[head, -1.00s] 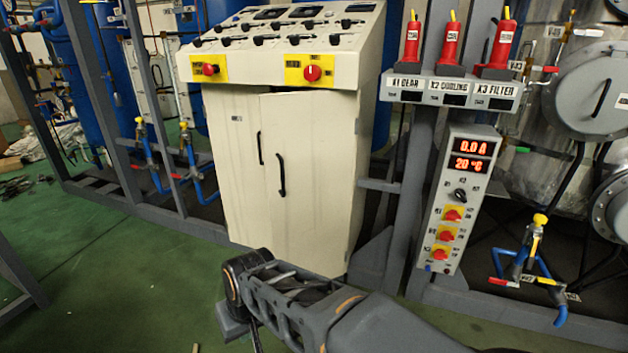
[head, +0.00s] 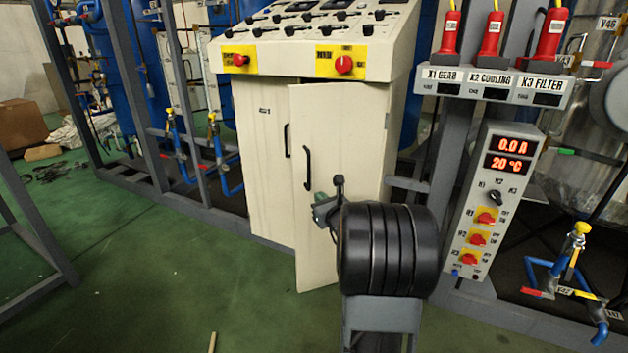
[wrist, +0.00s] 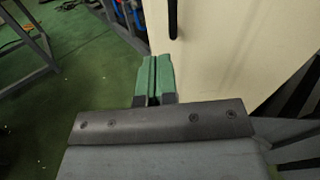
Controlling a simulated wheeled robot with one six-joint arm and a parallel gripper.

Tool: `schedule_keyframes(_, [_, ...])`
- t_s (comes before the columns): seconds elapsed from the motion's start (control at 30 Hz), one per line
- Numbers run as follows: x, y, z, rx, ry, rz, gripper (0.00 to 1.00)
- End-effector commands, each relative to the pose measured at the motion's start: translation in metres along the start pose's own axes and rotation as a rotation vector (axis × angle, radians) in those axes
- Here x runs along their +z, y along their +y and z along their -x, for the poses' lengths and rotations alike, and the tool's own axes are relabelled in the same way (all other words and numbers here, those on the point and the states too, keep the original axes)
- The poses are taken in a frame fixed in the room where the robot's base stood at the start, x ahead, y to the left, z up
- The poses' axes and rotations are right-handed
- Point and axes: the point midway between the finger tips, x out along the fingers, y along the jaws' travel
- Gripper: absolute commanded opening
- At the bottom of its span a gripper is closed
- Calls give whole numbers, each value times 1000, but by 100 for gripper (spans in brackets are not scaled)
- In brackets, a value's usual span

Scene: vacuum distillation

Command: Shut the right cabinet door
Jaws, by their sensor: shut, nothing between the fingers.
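The right cabinet door (head: 335,130) is a cream panel with a black handle. It stands ajar, its left edge out in front of the left door (head: 265,150). My gripper (head: 322,206) is shut and empty, in front of the lower part of the right door in the head view. My black wrist hides part of that door's lower right. In the wrist view, the green fingertips of my gripper (wrist: 153,66) are together, and the right door (wrist: 245,45) fills the upper right with its handle showing. Whether the fingertips touch the door I cannot tell.
The control panel (head: 310,40) with knobs and red switches sits above the doors. A grey switch box (head: 490,210) on the frame and a blue pipe with a yellow valve (head: 570,260) stand to the right. Green floor (head: 150,280) is clear at the front left.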

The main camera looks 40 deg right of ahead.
Motion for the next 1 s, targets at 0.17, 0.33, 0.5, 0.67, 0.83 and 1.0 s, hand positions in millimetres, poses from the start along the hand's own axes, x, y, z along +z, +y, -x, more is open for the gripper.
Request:
schedule_keyframes(0.17, [-7,-28,-3,-97,-15,-84,0])
schedule_keyframes(0.33, [-9,-34,-23,-111,-19,-99,0])
schedule_keyframes(0.5, [-9,-36,-56,-108,-19,-96,0])
schedule_keyframes(0.67, [-9,-40,-86,-108,-19,-96,0])
schedule_keyframes(0.83, [-8,-43,-112,-109,-19,-96,0])
schedule_keyframes(1.0, [-6,-45,-128,-109,-19,-95,0])
